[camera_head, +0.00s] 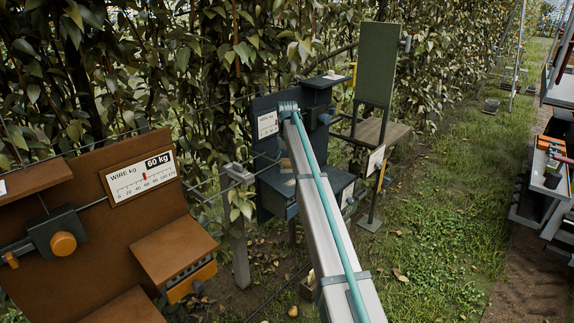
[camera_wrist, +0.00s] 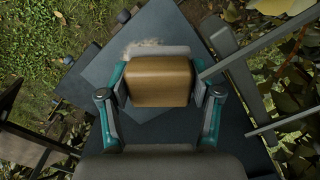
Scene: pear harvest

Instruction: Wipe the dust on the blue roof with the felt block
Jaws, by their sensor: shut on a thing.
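In the wrist view, my gripper (camera_wrist: 159,86) is shut on the felt block, gripping it from both sides. The block has a tan wooden back (camera_wrist: 160,82) and a strip of grey felt (camera_wrist: 165,51) along its far edge. Beneath it is the dark blue-grey roof (camera_wrist: 165,22). A pale dust patch (camera_wrist: 142,45) shows on the roof just beyond the block's far edge, partly hidden by it. I cannot tell whether the felt touches the roof. In the head view, the blue roof (camera_head: 338,181) is partly behind my arm, and my gripper is mostly hidden.
A brown station with a wire scale (camera_head: 142,178) stands at the left. A green board (camera_head: 376,65) with a wooden shelf (camera_head: 374,132) stands behind the blue station. In the wrist view, grey bars (camera_wrist: 258,50) run close by the right finger. Grass (camera_head: 430,200) is open at the right.

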